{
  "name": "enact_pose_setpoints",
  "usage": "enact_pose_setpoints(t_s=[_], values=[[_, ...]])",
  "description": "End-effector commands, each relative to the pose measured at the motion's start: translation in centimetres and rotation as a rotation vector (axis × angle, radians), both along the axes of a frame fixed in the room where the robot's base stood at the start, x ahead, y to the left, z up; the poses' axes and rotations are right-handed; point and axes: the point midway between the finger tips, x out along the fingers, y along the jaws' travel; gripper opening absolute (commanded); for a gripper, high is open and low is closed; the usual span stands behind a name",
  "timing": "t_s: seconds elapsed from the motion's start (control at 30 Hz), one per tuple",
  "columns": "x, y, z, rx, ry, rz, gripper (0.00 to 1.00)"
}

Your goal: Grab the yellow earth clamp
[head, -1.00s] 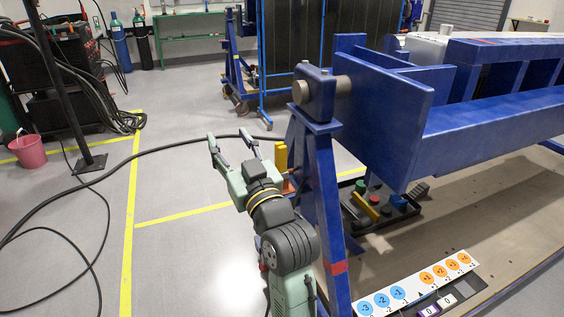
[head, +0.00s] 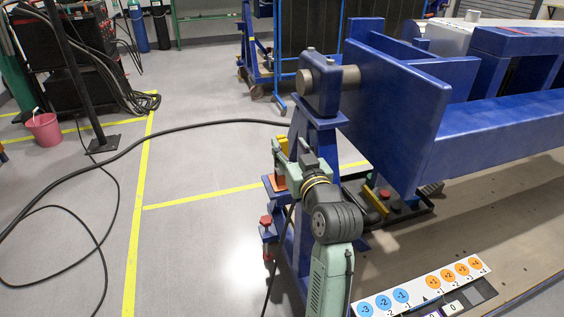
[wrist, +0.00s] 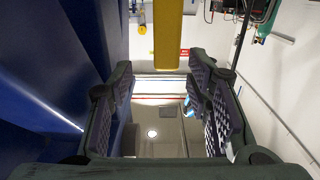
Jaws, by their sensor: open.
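The yellow earth clamp (head: 283,143) shows as a small yellow piece at the blue stand, partly hidden behind my gripper (head: 291,154) in the head view. In the wrist view a yellow bar (wrist: 168,35), which looks like part of the clamp, hangs in from the top edge between the two open fingers. My gripper (wrist: 163,92) is open, with nothing visible shut between its finger pads. I cannot tell whether a finger touches the yellow bar.
The blue stand (head: 318,135) rises close to my gripper, and a blue wall fills the wrist view's left side. A red-topped fitting (head: 266,222) sits lower on the stand's left. A black cable (head: 190,126) crosses the floor. Open floor (head: 205,240) lies to the left.

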Motion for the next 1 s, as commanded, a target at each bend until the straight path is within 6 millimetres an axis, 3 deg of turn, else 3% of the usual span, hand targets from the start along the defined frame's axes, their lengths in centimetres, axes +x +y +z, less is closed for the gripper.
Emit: enact_pose_setpoints(t_s=[0.3,0.57,1.0], values=[[3.9,2.0,-0.2,-0.001,0.000,0.001,0.45],[4.2,2.1,-0.4,0.000,0.000,0.001,0.45],[4.2,2.1,-0.3,0.000,0.000,0.001,0.17]])
